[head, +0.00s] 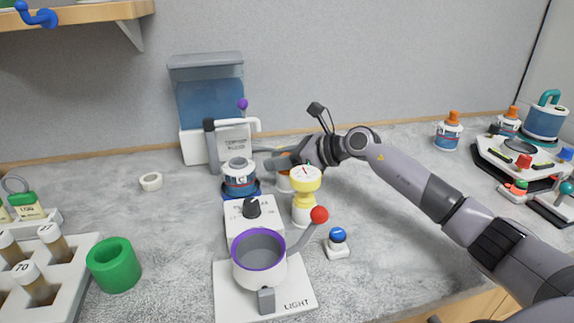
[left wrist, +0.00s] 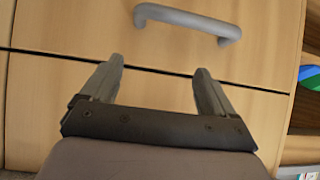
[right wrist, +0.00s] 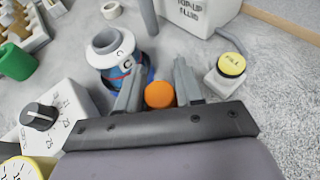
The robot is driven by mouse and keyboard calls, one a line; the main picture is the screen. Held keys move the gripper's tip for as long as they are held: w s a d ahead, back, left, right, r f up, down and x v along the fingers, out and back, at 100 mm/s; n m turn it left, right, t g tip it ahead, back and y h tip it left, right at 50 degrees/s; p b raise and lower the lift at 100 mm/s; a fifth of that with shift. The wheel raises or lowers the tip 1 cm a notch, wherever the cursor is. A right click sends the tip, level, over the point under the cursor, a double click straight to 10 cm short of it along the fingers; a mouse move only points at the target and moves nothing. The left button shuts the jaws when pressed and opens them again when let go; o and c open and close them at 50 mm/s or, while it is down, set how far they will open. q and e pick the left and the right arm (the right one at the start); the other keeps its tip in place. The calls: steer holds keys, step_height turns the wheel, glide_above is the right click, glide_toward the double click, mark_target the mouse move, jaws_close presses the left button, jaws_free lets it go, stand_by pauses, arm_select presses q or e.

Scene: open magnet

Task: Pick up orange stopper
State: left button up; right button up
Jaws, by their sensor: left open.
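The orange stopper (right wrist: 160,95) sits between the two fingers of my right gripper (right wrist: 159,84), which close in on both its sides. In the head view, the right gripper (head: 280,161) is just right of the open-topped bottle (head: 238,178) with a C label, and a little orange shows at its fingers. The bottle (right wrist: 113,55) stands in a blue holder, and no stopper is in its neck. What lies under the stopper is hidden. My left gripper (left wrist: 157,85) is open and empty in front of wooden drawers.
A white dial unit (head: 252,222), a purple-rimmed pot (head: 259,265) and a yellow gauge (head: 306,180) are in front. A yellow-topped fill button (right wrist: 231,65) is close by. A grey handle (left wrist: 188,20) is near the left gripper.

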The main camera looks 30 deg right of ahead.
jaws_close()
